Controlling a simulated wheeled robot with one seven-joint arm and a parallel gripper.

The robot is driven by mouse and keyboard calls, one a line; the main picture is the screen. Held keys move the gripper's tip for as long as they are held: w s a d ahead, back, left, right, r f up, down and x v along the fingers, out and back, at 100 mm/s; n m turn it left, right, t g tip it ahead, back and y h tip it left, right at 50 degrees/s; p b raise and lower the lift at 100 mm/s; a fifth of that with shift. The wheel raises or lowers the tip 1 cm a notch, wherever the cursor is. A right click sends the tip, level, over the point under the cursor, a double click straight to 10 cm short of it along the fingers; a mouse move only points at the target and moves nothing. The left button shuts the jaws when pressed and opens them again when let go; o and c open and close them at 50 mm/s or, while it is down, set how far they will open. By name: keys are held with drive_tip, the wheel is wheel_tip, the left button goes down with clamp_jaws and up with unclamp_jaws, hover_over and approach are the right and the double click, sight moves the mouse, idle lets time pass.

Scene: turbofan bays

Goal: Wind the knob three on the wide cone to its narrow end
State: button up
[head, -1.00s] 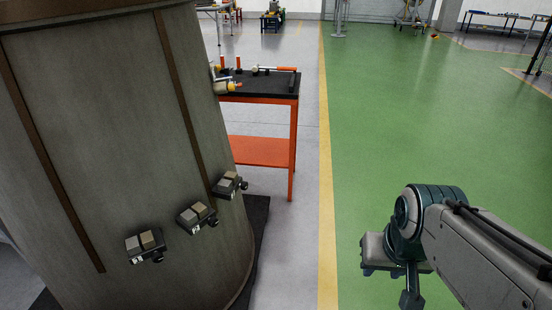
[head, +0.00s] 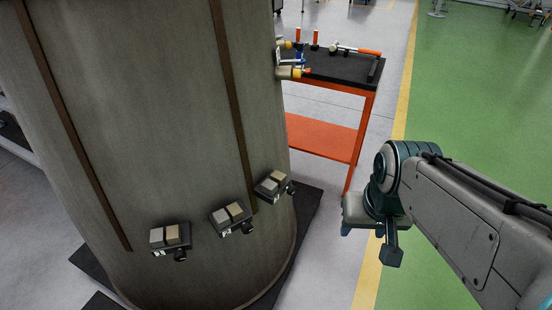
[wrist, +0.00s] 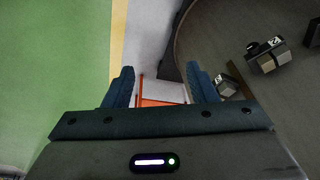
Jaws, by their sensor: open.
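The wide cone (head: 170,100) is a large grey-brown body filling the left of the head view, with its curved side also at the right of the wrist view (wrist: 225,25). Three small boxes with paired pale blocks and dark round knobs sit low on it: left (head: 170,238), middle (head: 232,218) and right (head: 273,185). My gripper (wrist: 164,90) is open and empty, right of the cone and apart from the boxes.
An orange cart (head: 345,140) with a black top holding tools stands behind and right of the cone. A dark mat (head: 308,215) lies under the cone. Grey floor, a yellow line (head: 402,90) and green floor (head: 470,80) are open to the right.

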drive_tip(key=w+a+f+m+g+y+b, duration=0.25)
drive_tip(key=a+f+g+y, duration=0.2)
drive_tip(key=f, duration=0.35)
drive_tip(key=m+t+y+b, duration=0.4)
drive_tip(key=m+t+y, duration=0.6)
drive_tip(key=m+t, duration=0.25)
approach(294, 192)
drive_tip(key=shift+g, duration=0.4)
drive_tip(key=x, duration=0.4)
drive_tip(key=p+x, duration=0.1)
drive_tip(key=x, duration=0.4)
drive_tip(key=shift+w+d+r+p, duration=0.1)
drive_tip(key=shift+w+d+p, duration=0.05)
drive_tip(key=shift+w+p, duration=0.15)
drive_tip(key=shift+c, duration=0.3)
drive_tip(key=c, duration=0.9)
